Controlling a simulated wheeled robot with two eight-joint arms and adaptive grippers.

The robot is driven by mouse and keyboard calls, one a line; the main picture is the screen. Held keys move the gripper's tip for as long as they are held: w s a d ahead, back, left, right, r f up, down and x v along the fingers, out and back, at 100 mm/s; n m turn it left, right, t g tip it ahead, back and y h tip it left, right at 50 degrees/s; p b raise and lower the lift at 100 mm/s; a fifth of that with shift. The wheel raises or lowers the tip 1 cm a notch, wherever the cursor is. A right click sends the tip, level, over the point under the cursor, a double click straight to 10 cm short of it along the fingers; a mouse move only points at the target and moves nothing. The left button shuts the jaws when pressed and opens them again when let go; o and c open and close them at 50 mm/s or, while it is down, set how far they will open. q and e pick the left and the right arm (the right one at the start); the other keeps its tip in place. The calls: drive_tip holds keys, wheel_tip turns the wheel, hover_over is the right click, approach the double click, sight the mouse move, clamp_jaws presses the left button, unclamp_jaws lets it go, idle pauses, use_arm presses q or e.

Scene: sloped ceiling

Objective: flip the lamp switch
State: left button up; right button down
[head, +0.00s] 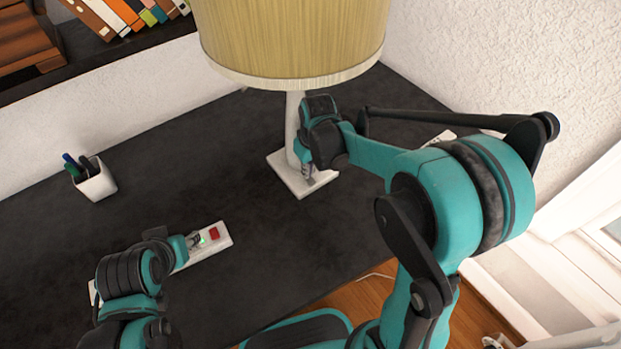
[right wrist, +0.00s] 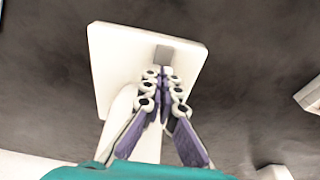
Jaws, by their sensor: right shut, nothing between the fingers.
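The lamp has a tan shade (head: 290,40), a white stem (head: 293,120) and a square white base (head: 285,178) on a dark desk. In the right wrist view, the base (right wrist: 110,62) carries a small grey switch (right wrist: 163,52). My right gripper (head: 309,178) is beside the stem, low over the base. Its fingers (right wrist: 163,75) are shut and empty, tips at the near edge of the switch; I cannot tell whether they touch it. My left gripper (head: 195,240) is over a white power strip (head: 212,246) with a red button; its finger opening is unclear.
A white pen cup (head: 95,182) stands at the left of the dark desk (head: 190,150). A shelf of books (head: 130,14) is at the back left. A white item (head: 441,137) lies partly hidden behind my right arm. The desk's middle is clear.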

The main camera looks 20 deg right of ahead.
drive_tip(key=shift+r+p, duration=2.45)
drive_tip(key=shift+r, duration=0.9)
drive_tip(key=shift+f, duration=0.1)
